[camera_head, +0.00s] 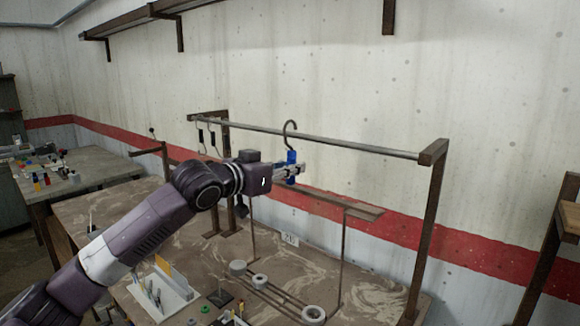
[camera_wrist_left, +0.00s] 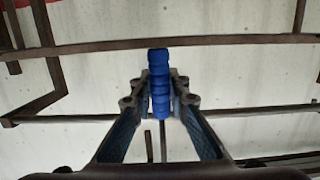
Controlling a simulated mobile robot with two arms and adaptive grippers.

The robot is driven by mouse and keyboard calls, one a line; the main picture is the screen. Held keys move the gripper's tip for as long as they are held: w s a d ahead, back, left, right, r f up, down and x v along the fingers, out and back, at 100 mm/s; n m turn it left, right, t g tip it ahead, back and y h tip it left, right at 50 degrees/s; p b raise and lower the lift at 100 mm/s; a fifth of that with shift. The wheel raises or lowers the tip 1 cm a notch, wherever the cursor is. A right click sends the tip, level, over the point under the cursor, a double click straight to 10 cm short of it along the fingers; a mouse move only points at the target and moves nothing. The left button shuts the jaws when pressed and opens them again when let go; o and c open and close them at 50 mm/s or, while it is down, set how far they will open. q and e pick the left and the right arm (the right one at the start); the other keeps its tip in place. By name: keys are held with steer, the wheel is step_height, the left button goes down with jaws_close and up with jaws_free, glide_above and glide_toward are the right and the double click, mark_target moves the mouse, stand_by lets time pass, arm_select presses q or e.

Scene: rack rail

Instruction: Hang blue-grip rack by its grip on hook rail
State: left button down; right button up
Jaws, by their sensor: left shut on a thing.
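The blue-grip rack shows as a blue grip (camera_head: 291,168) with a dark curved hook above it. My left gripper (camera_head: 288,172) is shut on the blue grip, which stands roughly upright in the jaws. The grip also shows between the fingers in the left wrist view (camera_wrist_left: 160,85). The hook rail (camera_head: 350,146) is a long metal bar on brown posts. The hook's curve overlaps the rail in the head view and its top shows above it. I cannot tell whether the hook is over the rail or in front of it. My right gripper is out of view.
Several dark-grip hooks (camera_head: 201,135) hang at the rail's left end. A low wooden shelf (camera_head: 340,203) stands under the rail. The worktable (camera_head: 370,300) holds a white tray (camera_head: 160,295) and grey rings (camera_head: 313,314). A wall is behind.

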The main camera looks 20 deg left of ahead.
arm_select(q)
steer(key=shift+w+d+r, duration=0.1)
steer(key=shift+w+r, duration=0.05)
steer(key=shift+r, duration=0.05)
stand_by(0.4)
steer(key=shift+p+x, duration=0.95)
steer(key=shift+x, duration=0.2)
steer(key=shift+r, duration=0.1)
steer(key=shift+p+x, duration=0.9)
steer(key=shift+x, duration=0.1)
